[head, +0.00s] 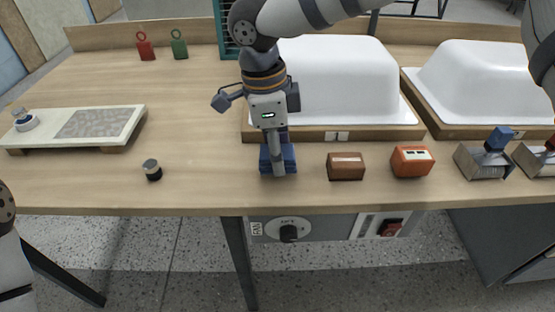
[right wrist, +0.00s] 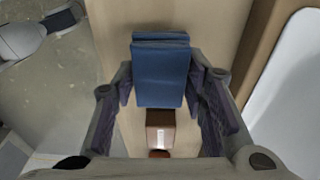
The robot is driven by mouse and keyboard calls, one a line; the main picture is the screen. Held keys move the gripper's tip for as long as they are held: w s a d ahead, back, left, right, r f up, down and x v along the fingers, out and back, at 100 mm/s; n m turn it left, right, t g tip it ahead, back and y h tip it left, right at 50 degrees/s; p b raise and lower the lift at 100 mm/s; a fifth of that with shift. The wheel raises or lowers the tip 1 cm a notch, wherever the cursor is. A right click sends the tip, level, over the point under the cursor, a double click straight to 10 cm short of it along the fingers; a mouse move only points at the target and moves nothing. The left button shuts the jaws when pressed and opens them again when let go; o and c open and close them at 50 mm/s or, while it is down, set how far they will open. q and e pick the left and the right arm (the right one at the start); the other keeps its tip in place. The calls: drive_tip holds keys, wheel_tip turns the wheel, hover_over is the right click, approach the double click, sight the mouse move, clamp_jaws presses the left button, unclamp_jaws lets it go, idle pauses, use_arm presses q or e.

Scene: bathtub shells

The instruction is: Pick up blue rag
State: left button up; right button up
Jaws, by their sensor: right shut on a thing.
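The blue rag (head: 290,158) is a folded dark blue block near the front edge of the wooden table, left of the brown block. My right gripper (head: 277,168) comes down over it from above and is shut on it; it hides part of the rag's middle. In the right wrist view the rag (right wrist: 161,75) sits between the two dark finger pads. I cannot tell whether the rag still touches the tabletop. My left gripper is not in view.
Right of the rag stand a brown block (head: 346,167) and an orange block (head: 412,161), then metal scrapers (head: 482,162). White tub shells (head: 340,80) on wooden bases stand behind. A small black-topped jar (head: 152,170) is to the left. The table between jar and rag is clear.

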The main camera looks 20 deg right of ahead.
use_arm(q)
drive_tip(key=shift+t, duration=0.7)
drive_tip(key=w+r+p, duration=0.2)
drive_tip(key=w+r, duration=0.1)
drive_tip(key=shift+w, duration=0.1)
use_arm(e)
drive_tip(key=s+a+r, duration=0.7)
drive_tip(key=s+r, duration=0.3)
drive_tip(key=s, duration=0.2)
drive_tip(key=shift+r, duration=0.2)
drive_tip(key=shift+a, duration=0.1)
